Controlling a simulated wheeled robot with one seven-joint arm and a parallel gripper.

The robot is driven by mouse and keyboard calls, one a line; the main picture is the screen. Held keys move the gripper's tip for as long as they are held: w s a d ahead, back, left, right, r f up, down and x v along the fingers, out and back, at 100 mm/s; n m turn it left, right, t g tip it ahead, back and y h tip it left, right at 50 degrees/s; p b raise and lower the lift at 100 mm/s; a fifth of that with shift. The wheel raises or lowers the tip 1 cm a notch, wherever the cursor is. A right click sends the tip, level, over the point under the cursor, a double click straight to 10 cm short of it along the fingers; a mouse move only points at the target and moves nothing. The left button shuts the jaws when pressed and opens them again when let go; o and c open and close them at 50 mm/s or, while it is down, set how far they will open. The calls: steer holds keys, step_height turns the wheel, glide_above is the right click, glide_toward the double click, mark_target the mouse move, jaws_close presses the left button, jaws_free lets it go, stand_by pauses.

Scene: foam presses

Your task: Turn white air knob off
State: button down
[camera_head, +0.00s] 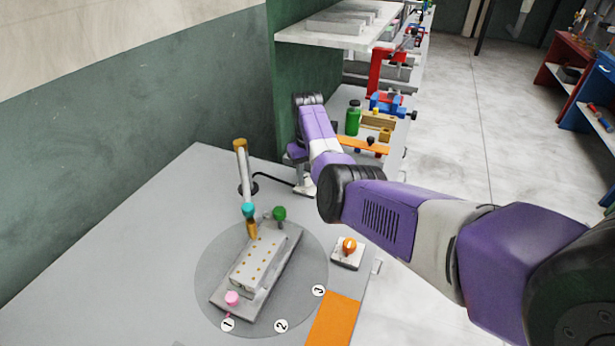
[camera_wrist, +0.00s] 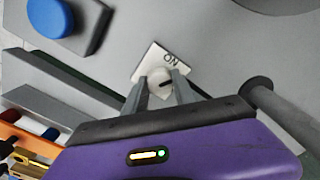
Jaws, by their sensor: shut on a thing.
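The white air knob (camera_wrist: 159,78) sits on a small white plate (camera_wrist: 148,62) marked ON in the wrist view. A dark mark shows on the knob. My gripper (camera_wrist: 160,87) is shut on the knob, one grey finger on each side of it. The fingers cover part of the knob and of the plate's near side. In the head view my purple gripper body (camera_head: 296,151) is at the back right of the grey table, and the knob cannot be made out clearly there.
A post (camera_head: 242,168) stands left of my gripper. A press fixture with a perforated block (camera_head: 257,262) sits on the round plate in front. An orange knob (camera_head: 349,246) is at the table's right. A blue round button (camera_wrist: 48,16) shows in the wrist view.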

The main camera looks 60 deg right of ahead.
mark_target(307, 176)
steer(key=m, duration=0.6)
steer(key=m+b, duration=0.1)
steer(key=m, duration=0.4)
steer(key=shift+m, duration=0.5)
steer(key=c, duration=1)
jaws_free()
step_height(307, 176, up, 8)
steer(key=shift+f+b, duration=0.1)
steer(key=shift+b, duration=0.35)
